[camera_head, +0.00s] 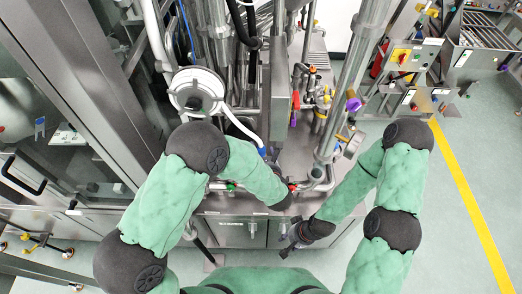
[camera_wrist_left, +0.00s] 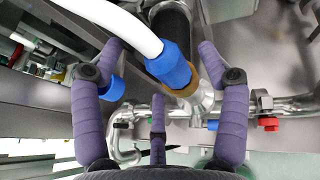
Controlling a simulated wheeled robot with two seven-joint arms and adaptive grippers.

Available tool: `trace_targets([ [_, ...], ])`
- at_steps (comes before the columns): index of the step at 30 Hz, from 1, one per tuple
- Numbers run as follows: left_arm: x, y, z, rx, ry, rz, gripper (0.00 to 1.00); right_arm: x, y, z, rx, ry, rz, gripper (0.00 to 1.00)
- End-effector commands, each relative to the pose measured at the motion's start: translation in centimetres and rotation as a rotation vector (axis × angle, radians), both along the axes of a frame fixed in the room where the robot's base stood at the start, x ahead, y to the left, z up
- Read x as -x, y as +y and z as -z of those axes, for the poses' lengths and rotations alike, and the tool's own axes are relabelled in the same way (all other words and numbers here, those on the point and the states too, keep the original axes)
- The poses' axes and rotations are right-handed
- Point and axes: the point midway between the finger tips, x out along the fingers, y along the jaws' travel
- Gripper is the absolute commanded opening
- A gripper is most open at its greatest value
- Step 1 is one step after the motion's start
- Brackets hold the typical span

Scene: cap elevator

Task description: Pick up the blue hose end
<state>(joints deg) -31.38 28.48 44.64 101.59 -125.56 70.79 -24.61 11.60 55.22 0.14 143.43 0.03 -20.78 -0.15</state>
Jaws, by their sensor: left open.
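The blue hose end (camera_wrist_left: 172,66) is a blue collar on a white hose (camera_wrist_left: 118,20). In the left wrist view it lies between the spread purple fingers of my left gripper (camera_wrist_left: 161,50), apart from both side fingers. In the head view the blue hose end (camera_head: 262,152) sits just above my left forearm, at the lower end of the white hose. There the left gripper's fingers are mostly hidden by the arm. My right gripper (camera_head: 291,240) is low in the middle, in front of the steel cabinet and away from the hose; its finger opening is unclear.
Steel pipes (camera_wrist_left: 200,100) and a dark cylinder (camera_wrist_left: 172,25) stand close behind the hose end. Another blue part (camera_wrist_left: 113,89) shows beside the left finger. A red fitting (camera_wrist_left: 268,124) is at the right. Open floor (camera_head: 440,215) lies to the right.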

Motion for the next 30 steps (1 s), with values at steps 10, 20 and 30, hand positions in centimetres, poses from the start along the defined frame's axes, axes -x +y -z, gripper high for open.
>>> trace_targets([
  [10, 0.0, 0.0, 0.0, 0.000, 0.000, 0.000, 0.18, 0.0, 0.0, 0.0, 0.000, 0.000, 0.000, 0.37],
  [20, 0.0, 0.0, -0.1, 0.000, -0.001, -0.001, 0.08, 0.0, 0.0, 0.0, 0.000, 0.000, 0.000, 0.37],
  [30, -0.1, -0.1, -3.0, 0.003, -0.006, -0.001, 0.08, 0.0, 0.0, 0.1, 0.000, 0.000, 0.000, 0.37],
])
